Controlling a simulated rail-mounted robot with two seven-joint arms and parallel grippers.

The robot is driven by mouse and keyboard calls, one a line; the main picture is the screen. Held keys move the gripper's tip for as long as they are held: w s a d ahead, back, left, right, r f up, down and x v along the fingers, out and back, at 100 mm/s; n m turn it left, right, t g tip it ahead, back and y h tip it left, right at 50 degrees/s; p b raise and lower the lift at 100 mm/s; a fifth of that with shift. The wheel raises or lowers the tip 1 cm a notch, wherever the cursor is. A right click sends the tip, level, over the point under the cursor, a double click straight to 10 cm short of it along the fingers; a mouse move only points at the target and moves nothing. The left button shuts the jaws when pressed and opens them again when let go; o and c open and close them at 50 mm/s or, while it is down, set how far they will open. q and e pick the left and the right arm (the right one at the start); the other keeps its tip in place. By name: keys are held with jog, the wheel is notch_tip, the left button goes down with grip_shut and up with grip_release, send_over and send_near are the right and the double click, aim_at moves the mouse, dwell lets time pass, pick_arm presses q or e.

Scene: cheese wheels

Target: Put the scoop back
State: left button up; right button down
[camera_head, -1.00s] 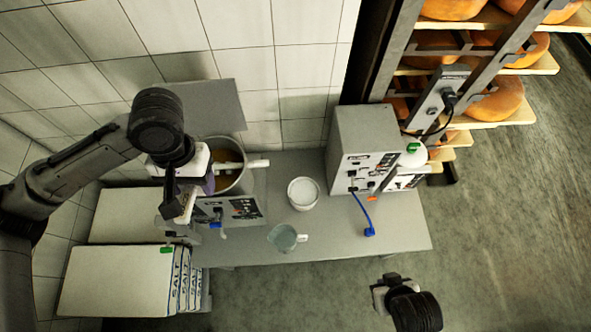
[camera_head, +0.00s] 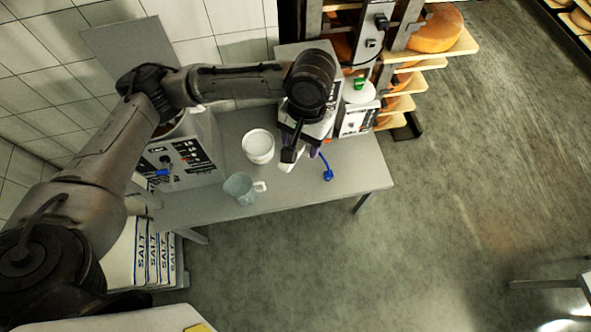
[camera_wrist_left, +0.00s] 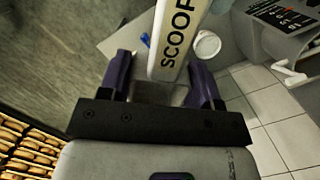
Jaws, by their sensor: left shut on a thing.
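My left gripper (camera_head: 298,155) is above the right part of the grey table, between the white tub and the blue item. In the left wrist view, its purple-edged fingers (camera_wrist_left: 160,88) are shut on the white scoop handle (camera_wrist_left: 178,30), marked SCOOP. The handle runs up out of the picture, so the scoop's far end is hidden there. In the head view the arm covers most of the scoop. My right gripper is out of view.
The white tub (camera_head: 258,150), glass jug (camera_head: 240,190) and blue item (camera_head: 327,170) stand on the table (camera_head: 205,200). A control box (camera_head: 175,165) is at left. Salt sacks (camera_head: 150,250) lie below. Cheese shelves (camera_head: 455,45) rise at back right; open floor is at right.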

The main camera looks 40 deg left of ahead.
pick_arm(q)
jog(key=w+f+n+t+b, duration=0.1)
jog(key=w+f+n+b, duration=0.15)
jog(key=f+b, duration=0.95)
jog(key=w+f+n+b, duration=0.2)
jog(key=w+f+b, duration=0.2)
jog(key=f+b, duration=0.9)
jog(key=n+b, duration=0.4)
jog(key=b, duration=1.4)
send_over(291, 180)
jog(key=d, duration=0.1)
jog(key=shift+t, duration=0.4)
jog(key=f, duration=3.4)
jog(key=shift+s+d+f, duration=0.15)
jog(key=shift+s+f, duration=0.05)
jog(key=shift+w+a+f+m, duration=0.1)
jog(key=shift+a+f+m, duration=0.2)
jog(key=shift+a, duration=0.3)
notch_tip(291, 180, down, 4)
jog(key=b, duration=0.3)
jog(key=o, duration=0.9)
jog(key=shift+f+p, duration=0.1)
jog(key=shift+p, duration=0.2)
